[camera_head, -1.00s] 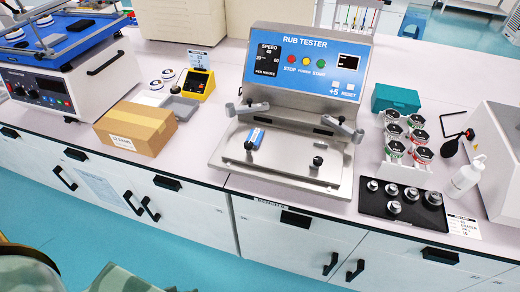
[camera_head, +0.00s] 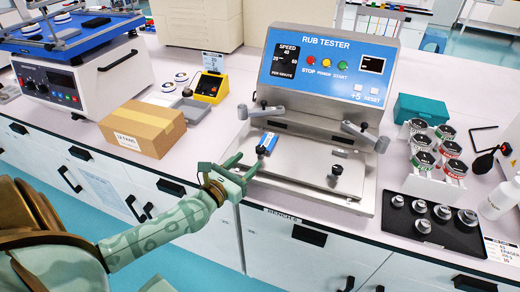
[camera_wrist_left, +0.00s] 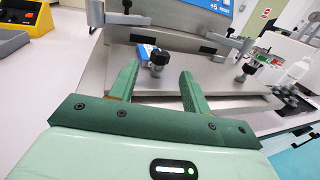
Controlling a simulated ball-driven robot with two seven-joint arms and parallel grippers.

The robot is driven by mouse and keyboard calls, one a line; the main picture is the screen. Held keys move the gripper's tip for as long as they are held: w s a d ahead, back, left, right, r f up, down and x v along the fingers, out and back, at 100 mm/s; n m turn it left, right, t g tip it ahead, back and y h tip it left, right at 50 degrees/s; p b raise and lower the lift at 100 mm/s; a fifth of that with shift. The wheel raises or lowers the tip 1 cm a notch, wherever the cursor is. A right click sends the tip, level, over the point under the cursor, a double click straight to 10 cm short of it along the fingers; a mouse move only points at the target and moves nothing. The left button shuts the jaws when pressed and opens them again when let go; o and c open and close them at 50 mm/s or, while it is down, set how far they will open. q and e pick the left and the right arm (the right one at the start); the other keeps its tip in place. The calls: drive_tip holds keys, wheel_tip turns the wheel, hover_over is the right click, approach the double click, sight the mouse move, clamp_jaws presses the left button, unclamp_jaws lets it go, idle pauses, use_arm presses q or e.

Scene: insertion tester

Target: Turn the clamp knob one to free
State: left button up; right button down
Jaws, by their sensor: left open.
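The rub tester (camera_head: 330,62) stands on the bench, with a steel plate (camera_head: 300,172) in front of its panel. A black clamp knob (camera_head: 261,150) stands at the plate's left, beside a small blue block (camera_head: 268,141). A second black knob (camera_head: 337,169) is to the right. My left gripper (camera_head: 248,163) is open and empty at the plate's front left edge, just short of the left knob. In the left wrist view that knob (camera_wrist_left: 160,57) shows between and beyond the two green fingers (camera_wrist_left: 159,74). The right gripper is not in view.
Two grey swing arms (camera_head: 365,137) stick out above the plate. A cardboard box (camera_head: 143,127) and a yellow device (camera_head: 211,87) stand at the left. A rack of cans (camera_head: 436,150) and a black tray with metal weights (camera_head: 432,222) are at the right.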

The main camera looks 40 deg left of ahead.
sight(257, 153)
use_arm(q)
drive_tip(key=w, duration=0.7)
drive_tip(key=shift+w+d+f, duration=0.1)
drive_tip(key=shift+w, duration=0.1)
drive_tip(key=c, duration=1)
